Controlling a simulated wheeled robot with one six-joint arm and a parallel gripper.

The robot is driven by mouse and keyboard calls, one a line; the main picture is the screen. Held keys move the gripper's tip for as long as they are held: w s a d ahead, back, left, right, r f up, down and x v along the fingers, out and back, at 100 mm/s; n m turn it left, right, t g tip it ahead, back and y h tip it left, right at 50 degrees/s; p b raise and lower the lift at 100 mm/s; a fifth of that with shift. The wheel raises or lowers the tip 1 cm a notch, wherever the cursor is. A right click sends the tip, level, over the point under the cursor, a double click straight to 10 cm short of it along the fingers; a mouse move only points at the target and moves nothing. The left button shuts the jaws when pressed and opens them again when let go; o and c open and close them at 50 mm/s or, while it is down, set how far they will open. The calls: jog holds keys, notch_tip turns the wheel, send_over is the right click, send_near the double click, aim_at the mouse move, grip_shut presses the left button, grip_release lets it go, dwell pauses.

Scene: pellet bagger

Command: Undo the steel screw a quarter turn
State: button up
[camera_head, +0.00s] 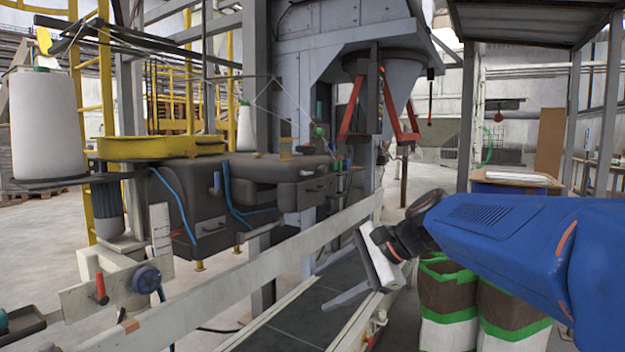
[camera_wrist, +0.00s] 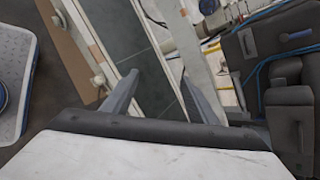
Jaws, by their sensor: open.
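My gripper (camera_head: 320,288) is open and hangs over the bagger's conveyor, in the middle of the head view. In the wrist view its two grey fingers (camera_wrist: 162,88) are spread apart, with only dark belt showing between them. I cannot pick out the steel screw for certain. A pale round knob or screw head (camera_wrist: 98,81) sits on the rail beside the left finger in the wrist view. Similar small fittings (camera_head: 380,318) show on the near rail in the head view, too small to tell their kind. Nothing is held between the fingers.
The dark conveyor belt (camera_head: 302,318) runs between pale rails (camera_head: 235,285). Green-and-brown sacks (camera_head: 447,305) stand at right under my blue arm. A clamp post with a red handle (camera_head: 101,288) and a dark knob (camera_head: 146,280) stands at left. Open floor lies further left.

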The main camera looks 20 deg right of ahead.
jog(key=w+d+r+m+t+y, duration=0.35)
jog(key=w+d+r+m, duration=0.45)
jog(key=r, duration=0.3)
jog(key=m+t, duration=0.4)
send_near(310, 173)
jog(key=x, duration=0.9)
jog(key=c, duration=1.1)
